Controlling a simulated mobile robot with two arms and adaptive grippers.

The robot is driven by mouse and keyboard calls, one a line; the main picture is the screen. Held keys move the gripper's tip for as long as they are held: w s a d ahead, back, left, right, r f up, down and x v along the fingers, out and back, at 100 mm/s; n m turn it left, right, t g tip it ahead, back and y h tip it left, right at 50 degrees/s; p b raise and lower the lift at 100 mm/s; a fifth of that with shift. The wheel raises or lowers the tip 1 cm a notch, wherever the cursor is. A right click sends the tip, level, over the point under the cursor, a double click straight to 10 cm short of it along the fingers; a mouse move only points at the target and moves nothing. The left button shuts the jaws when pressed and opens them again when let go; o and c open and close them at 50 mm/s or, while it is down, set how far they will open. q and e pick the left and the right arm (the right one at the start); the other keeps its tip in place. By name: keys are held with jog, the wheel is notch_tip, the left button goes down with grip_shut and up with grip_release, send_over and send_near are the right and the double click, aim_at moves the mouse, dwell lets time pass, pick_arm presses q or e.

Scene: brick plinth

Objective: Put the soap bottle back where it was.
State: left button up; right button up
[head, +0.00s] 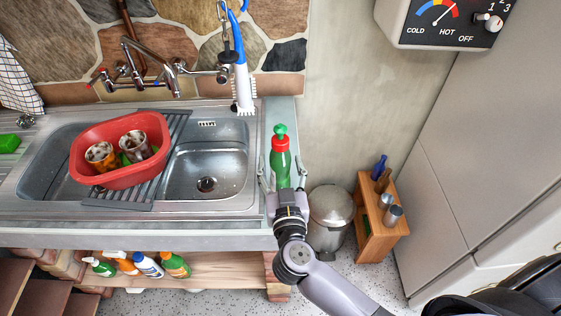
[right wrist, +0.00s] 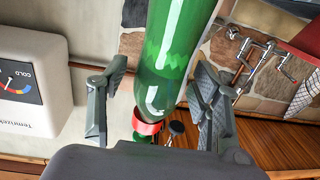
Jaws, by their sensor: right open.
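The green soap bottle (head: 280,168) with a red collar and green pump top stands upright on the narrow counter strip right of the sink. My right gripper (head: 281,174) is open, with one finger on each side of the bottle. In the right wrist view the bottle (right wrist: 175,55) rises between the two spread fingers of the gripper (right wrist: 160,95). A gap shows on the left finger's side, and the right finger looks nearer to the bottle. I cannot tell if it touches. The bottle's base is hidden behind the gripper in the head view. My left gripper is out of view.
The metal sink (head: 215,165) holds a red basin (head: 105,178) with cups on a drying rack. A brush (head: 242,85) hangs behind the bottle. A bin (head: 330,212) and a wooden shelf (head: 368,240) stand right of the counter. Several bottles sit on the shelf below the sink.

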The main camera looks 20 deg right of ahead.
jog(key=b+v, duration=0.1)
jog(key=v, duration=0.9)
jog(key=shift+s+b, duration=0.25)
jog(key=shift+b, duration=0.15)
